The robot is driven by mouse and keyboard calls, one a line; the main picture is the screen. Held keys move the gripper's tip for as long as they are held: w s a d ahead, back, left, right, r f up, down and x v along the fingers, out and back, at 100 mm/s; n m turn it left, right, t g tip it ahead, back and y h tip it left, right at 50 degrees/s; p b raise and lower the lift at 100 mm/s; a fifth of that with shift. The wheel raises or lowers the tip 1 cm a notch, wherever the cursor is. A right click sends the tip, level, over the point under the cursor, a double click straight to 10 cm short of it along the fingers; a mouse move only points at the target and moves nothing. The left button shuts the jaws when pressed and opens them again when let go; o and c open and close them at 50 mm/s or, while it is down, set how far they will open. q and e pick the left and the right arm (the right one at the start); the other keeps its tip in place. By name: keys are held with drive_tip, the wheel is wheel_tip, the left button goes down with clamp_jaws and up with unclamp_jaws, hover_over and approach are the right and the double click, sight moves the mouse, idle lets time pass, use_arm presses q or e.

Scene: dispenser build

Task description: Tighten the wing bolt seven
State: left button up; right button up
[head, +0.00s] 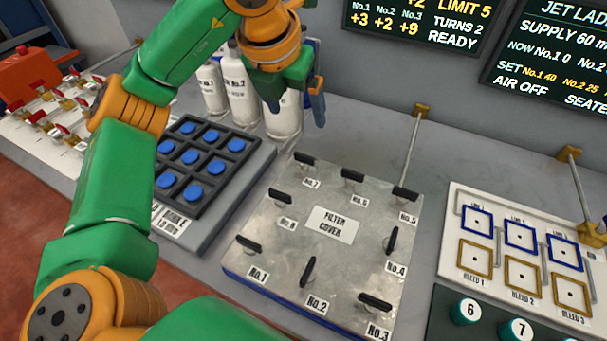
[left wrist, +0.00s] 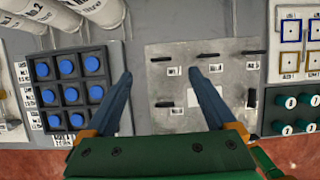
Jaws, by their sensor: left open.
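Wing bolt seven (head: 304,159) is a black bar-shaped wing at the far left corner of the metal filter cover (head: 270,240), with the No.7 label beside it. My left gripper (head: 295,103) is open and empty, above and behind that bolt in the head view, apart from it. In the left wrist view, wing bolt seven (left wrist: 162,58) shows between the two blue fingers of my left gripper (left wrist: 160,73), beyond their tips. Several other black wing bolts stand around the cover's edge. My right gripper is not in view.
A pad of blue buttons (head: 193,160) lies left of the cover. White bottles (head: 243,95) stand behind the gripper. A panel with blue and gold squares (head: 520,250) is at right, with green knobs (head: 466,311) below. Dark screens (head: 420,20) hang at the back.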

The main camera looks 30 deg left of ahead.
use_arm(q)
drive_tip(key=b, duration=0.5)
approach(303, 156)
drive_tip(key=x, duration=0.3)
drive_tip(key=p+x, duration=0.1)
drive_tip(key=x, duration=0.5)
drive_tip(key=c, duration=1.4)
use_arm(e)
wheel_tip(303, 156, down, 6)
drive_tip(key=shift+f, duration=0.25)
